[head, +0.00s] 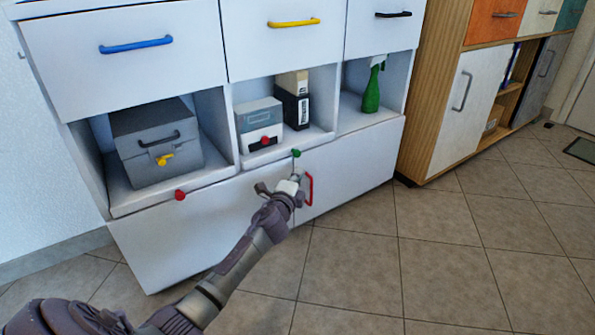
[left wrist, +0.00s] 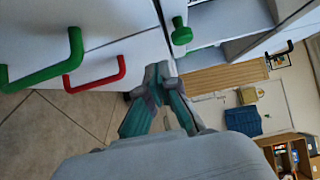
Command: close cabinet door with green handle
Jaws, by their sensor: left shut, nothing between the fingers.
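The white lower left door (head: 185,235) of the cabinet looks about flush with its neighbour in the head view; I cannot tell if a small gap remains. Its green handle (left wrist: 46,70) shows at the left of the left wrist view; in the head view my gripper and arm seem to hide it. A red handle (head: 309,188) sits on the lower right door (head: 355,170), and also shows in the left wrist view (left wrist: 95,80). My left gripper (head: 297,180) is shut and empty, in front of the doors near the red handle. Contact is unclear. My right gripper is out of view.
Open compartments hold a grey box (head: 155,145), binders and a green spray bottle (head: 372,88). A wooden cabinet (head: 425,100) stands right. The tiled floor (head: 430,250) in front is clear.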

